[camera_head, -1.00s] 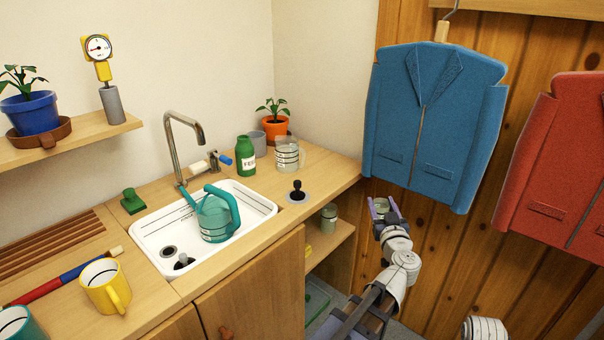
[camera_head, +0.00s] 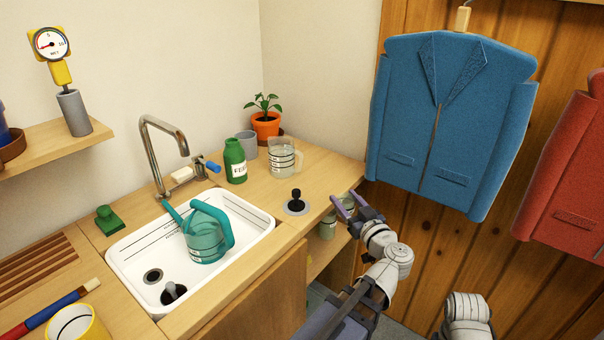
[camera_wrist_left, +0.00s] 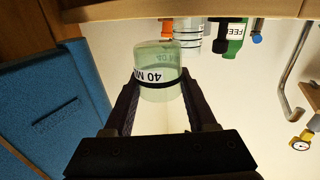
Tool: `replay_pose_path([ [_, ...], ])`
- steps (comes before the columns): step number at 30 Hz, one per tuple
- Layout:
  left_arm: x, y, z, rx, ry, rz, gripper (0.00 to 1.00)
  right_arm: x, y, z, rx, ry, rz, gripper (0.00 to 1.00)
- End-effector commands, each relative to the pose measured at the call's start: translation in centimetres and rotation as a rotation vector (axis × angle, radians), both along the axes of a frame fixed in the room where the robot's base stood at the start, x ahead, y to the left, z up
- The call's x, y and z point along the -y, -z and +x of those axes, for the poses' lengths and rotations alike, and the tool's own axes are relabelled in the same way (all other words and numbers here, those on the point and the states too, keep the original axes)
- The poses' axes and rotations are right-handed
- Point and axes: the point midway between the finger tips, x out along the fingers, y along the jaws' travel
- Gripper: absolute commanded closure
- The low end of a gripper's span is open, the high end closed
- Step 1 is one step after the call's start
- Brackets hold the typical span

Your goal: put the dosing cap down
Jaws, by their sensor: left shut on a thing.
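The dosing cap (camera_wrist_left: 158,72) is a clear, pale green cup with a black band and "40 ML" marking, seen in the left wrist view between my left fingers. My left gripper (camera_head: 346,204) is shut on it, close to the counter's right front edge in the head view. The cap shows only partly there, behind the fingers, and I cannot tell whether it touches anything below. My right gripper is not in view.
The wooden counter (camera_head: 322,181) has bare room around the black-knobbed round plug (camera_head: 296,203). A glass jug (camera_head: 281,162), a green bottle (camera_head: 235,160) and a grey cup (camera_head: 247,144) stand behind. A teal watering can (camera_head: 207,236) sits in the sink (camera_head: 130,262). A jar (camera_head: 327,227) stands below the counter.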

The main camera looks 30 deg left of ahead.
Motion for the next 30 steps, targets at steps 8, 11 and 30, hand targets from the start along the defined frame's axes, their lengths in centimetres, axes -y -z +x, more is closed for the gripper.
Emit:
replay_pose_path([
  [8, -5.4, 0.0, 3.9, 0.0, -0.006, 0.0, 0.96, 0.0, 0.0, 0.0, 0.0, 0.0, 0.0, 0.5],
  [11, -7.4, 0.0, 5.3, 0.0, -0.005, 0.0, 0.96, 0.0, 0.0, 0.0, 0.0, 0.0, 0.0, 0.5],
  [30, -12.0, 0.0, 8.3, 0.0, -0.001, 0.0, 0.96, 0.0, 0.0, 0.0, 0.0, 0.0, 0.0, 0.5],
])
